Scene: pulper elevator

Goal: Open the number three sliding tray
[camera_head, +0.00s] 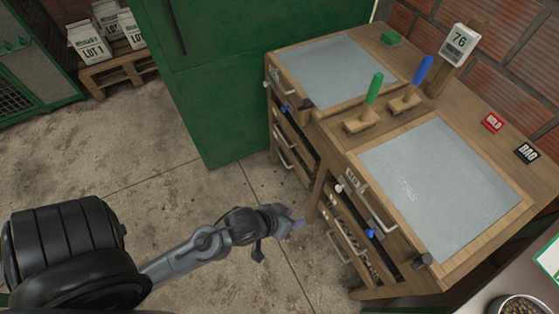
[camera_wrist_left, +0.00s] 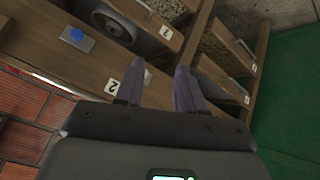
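A wooden bench (camera_head: 450,112) has sliding trays in its front, some with metal bar handles (camera_head: 338,247). I cannot tell which tray is number three. My left gripper (camera_head: 298,222) is in front of the bench, left of the trays. In the left wrist view its two purplish fingers (camera_wrist_left: 160,68) stand apart with nothing between them, pointing toward the tray fronts. My right gripper is not in view.
A green cabinet (camera_head: 225,80) stands left of the bench. Green- and blue-handled tools (camera_head: 372,90) rest on the bench top between two grey panels (camera_head: 440,185). Bags (camera_head: 88,42) sit on a pallet at the back left. The concrete floor (camera_head: 110,170) before the bench is clear.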

